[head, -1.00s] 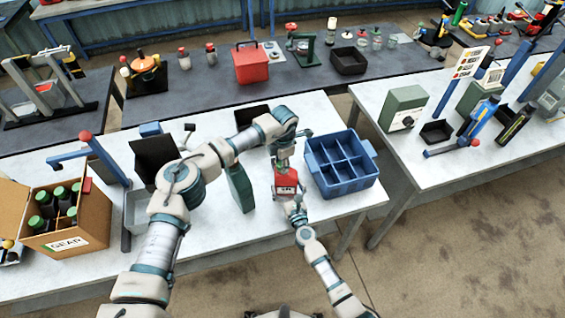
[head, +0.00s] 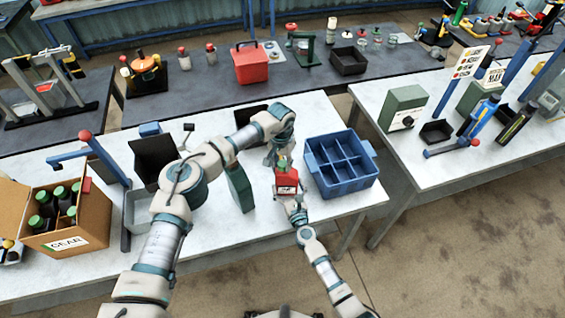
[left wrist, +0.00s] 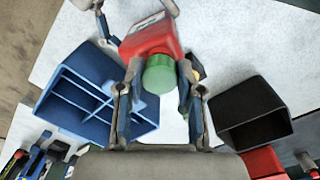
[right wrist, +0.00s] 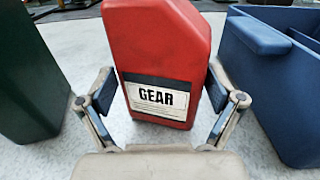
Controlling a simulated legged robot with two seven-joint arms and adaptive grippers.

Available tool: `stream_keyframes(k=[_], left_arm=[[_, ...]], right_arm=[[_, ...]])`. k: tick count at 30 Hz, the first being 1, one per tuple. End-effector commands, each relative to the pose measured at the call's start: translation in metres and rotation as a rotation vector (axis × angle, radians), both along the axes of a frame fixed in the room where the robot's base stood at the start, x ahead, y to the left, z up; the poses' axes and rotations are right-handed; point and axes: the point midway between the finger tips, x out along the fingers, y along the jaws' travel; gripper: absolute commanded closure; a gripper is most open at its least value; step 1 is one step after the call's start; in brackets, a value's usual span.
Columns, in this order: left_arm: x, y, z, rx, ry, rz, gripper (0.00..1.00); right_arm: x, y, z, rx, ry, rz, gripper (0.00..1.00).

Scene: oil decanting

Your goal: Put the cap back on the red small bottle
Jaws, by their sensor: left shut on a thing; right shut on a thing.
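The red bottle (head: 287,185) with a white GEAR label stands upright beside the blue crate in the head view. My right gripper (right wrist: 160,88) is shut on its sides, and the bottle (right wrist: 158,45) fills the middle of the right wrist view. A green cap (left wrist: 160,74) sits at the bottle's mouth, between the fingers of my left gripper (left wrist: 160,88), which is shut on it. The cap (head: 283,163) also shows at the bottle's top in the head view. I cannot tell whether it is seated on the thread. The bottle (left wrist: 150,36) lies beyond the cap in the left wrist view.
The blue divided crate (head: 345,188) stands close at the bottle's right. A dark green container (head: 240,188) stands to its left. A black open box (left wrist: 250,112) is near my left gripper. A cardboard box (head: 95,222) holds several green-capped bottles. The front of the table is clear.

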Motion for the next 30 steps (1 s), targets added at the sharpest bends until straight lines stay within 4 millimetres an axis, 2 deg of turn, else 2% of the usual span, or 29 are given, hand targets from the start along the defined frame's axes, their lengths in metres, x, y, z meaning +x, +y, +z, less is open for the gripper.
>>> stream_keyframes(k=[1,4,13,14,16,17,30], left_arm=[[-0.0023,-0.0083,0.0016,-0.014,-0.001,-0.068,0.91],[-0.0032,-0.0091,0.0015,-0.015,0.002,-0.143,0.91],[-0.0043,-0.0101,0.001,-0.017,0.004,-0.162,0.91],[-0.0043,-0.0102,0.0009,-0.017,0.004,-0.162,0.59],[-0.0043,-0.0101,0.0008,-0.016,0.005,-0.162,0.41],[-0.0042,-0.01,0.0008,-0.016,0.005,-0.162,0.39],[-0.0028,-0.0047,0.0002,-0.007,0.005,-0.153,0.39]], right_arm=[[-0.004,0.0088,-0.0018,-0.005,0.002,0.02,1.0],[-0.004,0.0089,-0.0019,-0.004,0.003,0.021,1.0],[-0.0036,0.0091,-0.0018,-0.003,0.003,0.02,1.0],[-0.0035,0.0092,-0.0018,-0.003,0.003,0.021,1.0],[-0.0034,0.0092,-0.0018,-0.003,0.003,0.021,1.0],[-0.0034,0.0091,-0.0017,-0.003,0.003,0.021,1.0],[-0.002,0.0045,-0.0018,-0.001,0.004,0.011,1.0]])
